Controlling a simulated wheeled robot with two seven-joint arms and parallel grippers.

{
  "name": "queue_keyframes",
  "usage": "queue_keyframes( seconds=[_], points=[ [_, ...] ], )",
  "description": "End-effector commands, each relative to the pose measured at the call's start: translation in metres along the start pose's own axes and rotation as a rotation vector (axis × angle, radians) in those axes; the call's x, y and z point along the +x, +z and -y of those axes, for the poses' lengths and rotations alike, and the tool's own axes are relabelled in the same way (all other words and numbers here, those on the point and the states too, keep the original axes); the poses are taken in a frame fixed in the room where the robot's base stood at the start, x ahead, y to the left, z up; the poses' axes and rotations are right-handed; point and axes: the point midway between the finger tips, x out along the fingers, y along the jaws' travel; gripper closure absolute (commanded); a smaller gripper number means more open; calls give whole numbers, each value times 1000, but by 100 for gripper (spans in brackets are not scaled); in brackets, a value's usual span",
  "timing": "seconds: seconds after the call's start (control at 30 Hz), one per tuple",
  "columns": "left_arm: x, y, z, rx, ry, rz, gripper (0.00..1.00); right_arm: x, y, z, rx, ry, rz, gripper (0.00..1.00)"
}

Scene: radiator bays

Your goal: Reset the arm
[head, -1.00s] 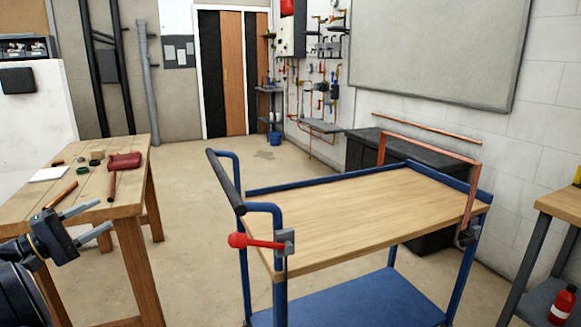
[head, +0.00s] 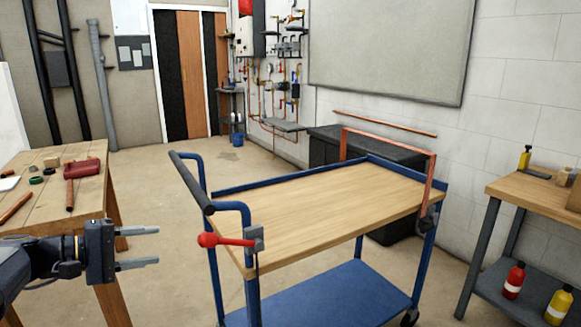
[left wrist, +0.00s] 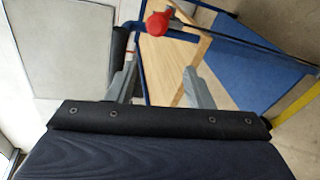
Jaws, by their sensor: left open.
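My left gripper (head: 148,248) is at the lower left of the head view, its two grey fingers apart and pointing right. Nothing is between them. It hangs beside the wooden table and left of the blue trolley (head: 335,298), apart from the trolley. In the left wrist view my left gripper (left wrist: 160,88) shows its two fingers spread, with the trolley's wooden top (left wrist: 172,65) and red-knobbed lever (left wrist: 158,24) beyond them. My right gripper is not in view.
A wooden table (head: 88,208) at left holds a red tool (head: 82,169) and copper pieces. The trolley carries a copper pipe frame (head: 388,143). A side bench (head: 500,187) at right has bottles. Open floor (head: 170,190) lies between table and trolley.

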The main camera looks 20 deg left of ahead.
Motion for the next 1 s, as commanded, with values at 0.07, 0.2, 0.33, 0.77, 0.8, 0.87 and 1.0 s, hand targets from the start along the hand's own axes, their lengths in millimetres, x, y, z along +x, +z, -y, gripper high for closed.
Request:
queue_keyframes(
  seconds=[0.07, 0.2, 0.33, 0.77, 0.8, 0.87, 1.0],
  points=[
    [30, 53, 10, 47, -121, 69, 53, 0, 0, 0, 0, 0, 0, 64],
    [58, 141, 55, 193, -361, 159, 53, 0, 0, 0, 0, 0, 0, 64],
    [60, 196, 99, 371, -524, 203, 53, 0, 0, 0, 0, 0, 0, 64],
    [42, 263, 200, 962, -734, 225, 53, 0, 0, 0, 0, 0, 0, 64],
    [38, 264, 185, 960, -738, 223, 53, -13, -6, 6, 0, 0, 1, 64],
    [36, 265, 172, 952, -740, 222, 53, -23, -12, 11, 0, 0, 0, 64],
    [30, 270, 147, 949, -740, 223, 53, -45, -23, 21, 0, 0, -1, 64]
  ],
)
